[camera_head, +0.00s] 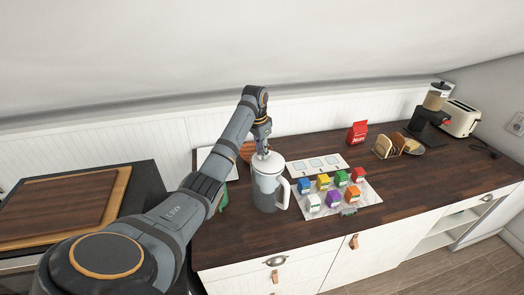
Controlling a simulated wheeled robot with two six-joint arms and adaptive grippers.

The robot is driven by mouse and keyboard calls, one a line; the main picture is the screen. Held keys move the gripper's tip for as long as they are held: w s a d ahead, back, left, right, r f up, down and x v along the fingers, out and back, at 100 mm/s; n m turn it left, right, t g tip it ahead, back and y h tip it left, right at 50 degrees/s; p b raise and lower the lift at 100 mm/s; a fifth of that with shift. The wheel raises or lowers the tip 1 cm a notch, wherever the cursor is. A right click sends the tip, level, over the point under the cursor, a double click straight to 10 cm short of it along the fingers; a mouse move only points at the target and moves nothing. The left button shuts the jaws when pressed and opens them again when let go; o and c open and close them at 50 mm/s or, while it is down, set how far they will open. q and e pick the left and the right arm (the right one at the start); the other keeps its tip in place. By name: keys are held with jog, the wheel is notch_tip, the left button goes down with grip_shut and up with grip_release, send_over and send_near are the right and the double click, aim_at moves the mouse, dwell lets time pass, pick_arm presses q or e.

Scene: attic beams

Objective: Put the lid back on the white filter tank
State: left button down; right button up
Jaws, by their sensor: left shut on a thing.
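The white filter tank (268,190) stands upright on the dark wooden counter, with a handle on its right side and a greyer lower part. Its white lid (272,164) is at the tank's top, roughly level and lined up with the rim. I cannot tell whether it is fully seated or slightly above. My left gripper (262,151) points down over the tank and is shut on the lid at its top. The fingertips are small and partly hidden. My right gripper is not in view.
Several coloured small boxes (334,199) stand on a pale mat right of the tank. A white panel (317,165) lies behind them. A red bag (357,133), bread slices (383,146), a grinder (431,112) and a toaster (460,119) stand farther right. The right front counter is clear.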

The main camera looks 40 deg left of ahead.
pick_arm(q)
jog(key=shift+f, duration=0.35)
dwell(0.6)
jog(key=c, duration=1.2)
grip_release()
